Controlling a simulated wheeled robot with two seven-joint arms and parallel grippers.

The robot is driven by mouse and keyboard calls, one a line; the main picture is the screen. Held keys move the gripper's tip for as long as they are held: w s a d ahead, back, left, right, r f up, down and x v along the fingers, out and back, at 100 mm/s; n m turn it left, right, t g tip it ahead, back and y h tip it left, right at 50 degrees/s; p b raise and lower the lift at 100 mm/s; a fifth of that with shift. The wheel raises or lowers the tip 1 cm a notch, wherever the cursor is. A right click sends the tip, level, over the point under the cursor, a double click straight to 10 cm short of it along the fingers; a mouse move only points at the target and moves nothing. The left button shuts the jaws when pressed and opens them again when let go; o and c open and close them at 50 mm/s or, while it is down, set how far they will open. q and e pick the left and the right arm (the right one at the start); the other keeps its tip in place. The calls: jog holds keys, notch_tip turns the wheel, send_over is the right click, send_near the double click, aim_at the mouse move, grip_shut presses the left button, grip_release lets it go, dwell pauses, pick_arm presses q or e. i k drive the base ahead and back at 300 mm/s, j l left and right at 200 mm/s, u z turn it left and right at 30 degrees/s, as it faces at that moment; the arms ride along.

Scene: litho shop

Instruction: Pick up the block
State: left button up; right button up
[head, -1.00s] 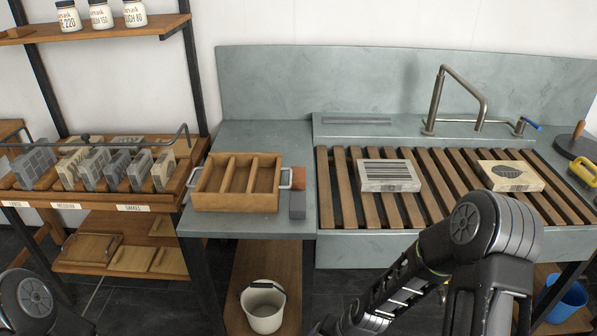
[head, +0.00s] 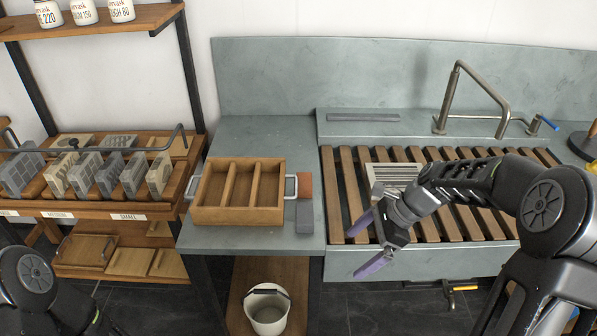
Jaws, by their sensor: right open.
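A pale stone block with dark stripes (head: 384,173) lies on the wooden slats (head: 335,205) of the sink, partly hidden by my right arm. A dark grey block (head: 304,217) lies on the grey counter right of the wooden tray, with a reddish block (head: 304,186) just behind it. My right gripper (head: 354,253) is open and empty, its purple fingers pointing left over the sink's front edge. It is in front of the striped block and right of the grey block, apart from both. My left gripper is not in view; only part of my left arm shows.
The three-compartment wooden tray (head: 240,214) is empty. Several patterned blocks stand in a rack (head: 150,205) at left. A bent metal tap (head: 505,105) rises behind the slats. A white bucket (head: 267,308) stands below. Counter space behind the tray is clear.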

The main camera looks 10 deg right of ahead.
aim_at(305, 184)
jog(key=i, duration=1.1)
